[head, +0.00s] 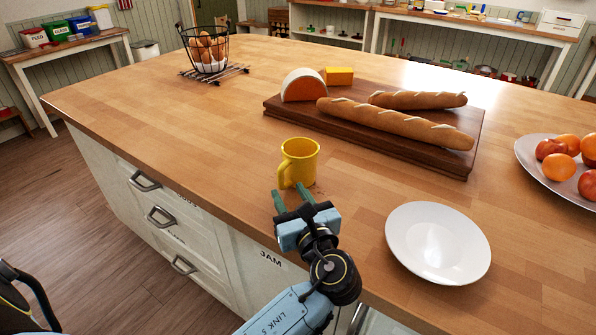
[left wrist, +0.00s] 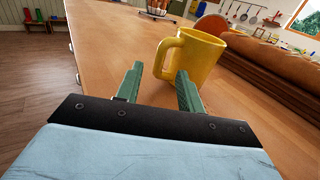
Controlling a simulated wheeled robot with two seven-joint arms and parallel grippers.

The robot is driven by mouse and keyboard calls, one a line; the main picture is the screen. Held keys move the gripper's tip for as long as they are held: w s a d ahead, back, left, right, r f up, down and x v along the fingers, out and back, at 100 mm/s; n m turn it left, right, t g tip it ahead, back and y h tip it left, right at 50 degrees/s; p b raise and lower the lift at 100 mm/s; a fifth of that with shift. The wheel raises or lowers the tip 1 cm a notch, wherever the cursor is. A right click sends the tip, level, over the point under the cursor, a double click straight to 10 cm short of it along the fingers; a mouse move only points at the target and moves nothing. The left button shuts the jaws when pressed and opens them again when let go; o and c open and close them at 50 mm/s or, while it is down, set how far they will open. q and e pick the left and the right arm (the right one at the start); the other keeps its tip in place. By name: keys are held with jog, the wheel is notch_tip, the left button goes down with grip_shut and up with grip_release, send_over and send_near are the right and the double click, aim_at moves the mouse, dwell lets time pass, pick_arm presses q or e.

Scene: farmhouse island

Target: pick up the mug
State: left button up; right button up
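A yellow mug (head: 301,160) stands upright on the wooden island top near its front edge, its handle on the left side. In the left wrist view the mug (left wrist: 200,58) is just beyond the fingertips, with its handle toward the gap between them. My left gripper (head: 291,192) is open, with its green fingers apart, just in front of the mug. The fingers (left wrist: 160,82) show nothing between them in the left wrist view. I cannot tell whether the right finger touches the mug. My right gripper is not in view.
A white plate (head: 438,243) lies right of my left gripper. Behind the mug is a dark board (head: 390,150) with baguettes (head: 400,123) and cheese (head: 303,85). A fruit platter (head: 535,165) is at the right, an egg basket (head: 207,50) at the back left. The countertop left of the mug is clear.

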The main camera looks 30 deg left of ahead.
aim_at(279, 184)
pick_arm(q)
jog(key=b+x, duration=0.1)
jog(key=x, duration=0.1)
jog(key=b+x, duration=0.1)
jog(key=x, duration=0.1)
jog(key=shift+s+a+f, duration=0.15)
jog(key=shift+a+f, duration=0.1)
jog(key=shift+d, duration=0.1)
jog(key=shift+c, duration=0.2)
jog(key=shift+f, duration=0.1)
grip_shut()
